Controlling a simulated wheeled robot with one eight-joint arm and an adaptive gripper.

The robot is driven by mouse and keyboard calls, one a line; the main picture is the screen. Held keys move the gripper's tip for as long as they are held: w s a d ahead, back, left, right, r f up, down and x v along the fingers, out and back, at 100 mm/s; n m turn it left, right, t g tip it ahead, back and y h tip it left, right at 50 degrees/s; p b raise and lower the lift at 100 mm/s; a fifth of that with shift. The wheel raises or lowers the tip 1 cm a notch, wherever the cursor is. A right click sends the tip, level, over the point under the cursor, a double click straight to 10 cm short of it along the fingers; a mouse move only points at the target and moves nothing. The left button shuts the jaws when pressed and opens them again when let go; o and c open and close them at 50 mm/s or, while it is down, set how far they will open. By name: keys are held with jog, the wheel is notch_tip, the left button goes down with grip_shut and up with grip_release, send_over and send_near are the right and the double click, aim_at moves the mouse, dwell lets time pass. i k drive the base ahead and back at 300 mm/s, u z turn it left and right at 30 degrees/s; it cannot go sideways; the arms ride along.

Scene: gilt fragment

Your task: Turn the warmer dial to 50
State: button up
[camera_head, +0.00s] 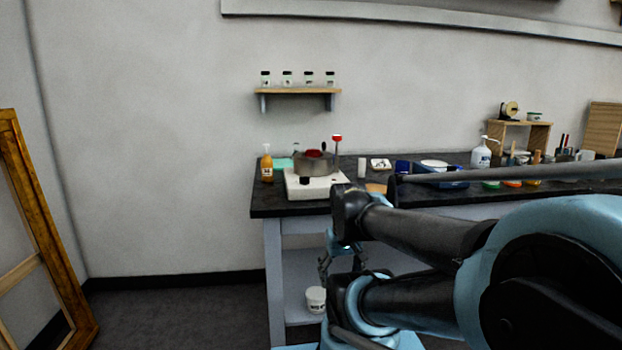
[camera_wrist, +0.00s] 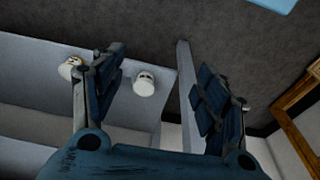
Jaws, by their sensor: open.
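The white warmer (camera_head: 322,191) stands on the near left end of the dark worktop, with a metal pot (camera_head: 316,164) on top that has something red in it. A small dark knob, which looks like the warmer dial (camera_head: 305,181), is on its front; its marks are too small to read. My gripper (camera_head: 325,262) hangs in front of the bench, below the worktop edge and apart from the warmer. In the wrist view my gripper (camera_wrist: 160,85) has its fingers spread wide with nothing held between them. The warmer and dial do not show in the wrist view.
An orange bottle (camera_head: 267,164) stands left of the warmer. A red-topped stick (camera_head: 337,143) rises behind it. White tubs (camera_wrist: 145,83) sit on the lower shelf, near a bench leg (camera_wrist: 190,90). A gilt frame (camera_head: 45,240) leans at far left. Floor left of the bench is clear.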

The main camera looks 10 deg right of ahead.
aim_at(303, 180)
jog(key=u, duration=1.2)
jog(key=k, duration=1.1)
jog(key=z, duration=1.15)
jog(key=i, duration=1)
